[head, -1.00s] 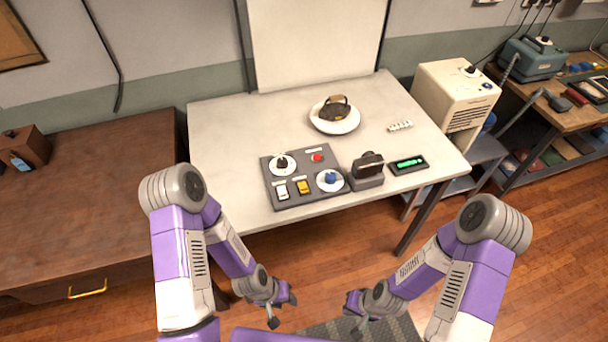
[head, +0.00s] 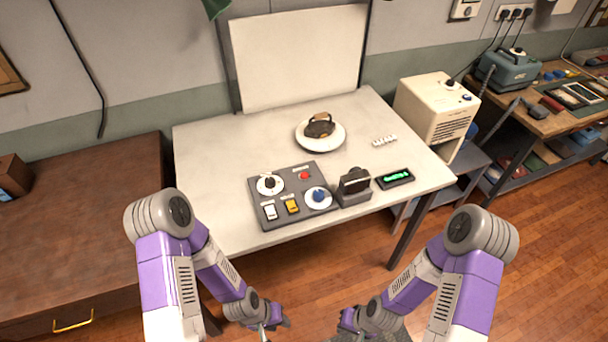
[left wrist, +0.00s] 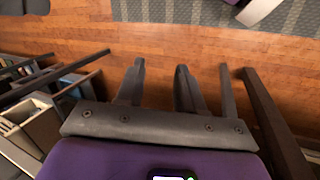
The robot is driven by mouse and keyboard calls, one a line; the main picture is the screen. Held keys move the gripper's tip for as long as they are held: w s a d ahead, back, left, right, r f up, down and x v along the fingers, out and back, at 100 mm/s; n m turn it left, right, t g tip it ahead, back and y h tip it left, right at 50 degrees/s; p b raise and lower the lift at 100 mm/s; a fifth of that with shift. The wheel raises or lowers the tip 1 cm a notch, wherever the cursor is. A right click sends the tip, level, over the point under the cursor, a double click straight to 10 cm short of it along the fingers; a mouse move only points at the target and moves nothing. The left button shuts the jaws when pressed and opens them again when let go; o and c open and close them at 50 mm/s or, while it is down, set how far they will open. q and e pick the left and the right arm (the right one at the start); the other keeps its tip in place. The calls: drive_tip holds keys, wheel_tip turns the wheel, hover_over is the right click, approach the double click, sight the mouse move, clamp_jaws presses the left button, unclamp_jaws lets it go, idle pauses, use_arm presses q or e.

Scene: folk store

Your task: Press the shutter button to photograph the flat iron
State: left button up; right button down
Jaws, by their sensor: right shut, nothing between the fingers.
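The flat iron (head: 319,126), dark with a brown handle, sits on a round white plate (head: 303,137) on the pale table. A grey control panel (head: 284,215) lies near the table's front edge. It carries a red button (head: 304,175), a white dial with a black knob (head: 268,184), a blue knob (head: 318,196), a white switch (head: 270,212) and a yellow switch (head: 291,206). The labels are too small to read. My left gripper (head: 272,325) is low in front of the table; its fingers stand apart and empty in the left wrist view (left wrist: 158,72). My right gripper (head: 345,322) is also low, shut and empty.
A dark device on a grey base (head: 354,187) and a green-lit display (head: 396,178) stand right of the panel. A white backdrop (head: 297,60) stands behind the table. A brown cabinet (head: 90,215) is at left, a cream heater-like box (head: 436,110) at right.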

use_arm(q)
clamp_jaws()
idle(1.5)
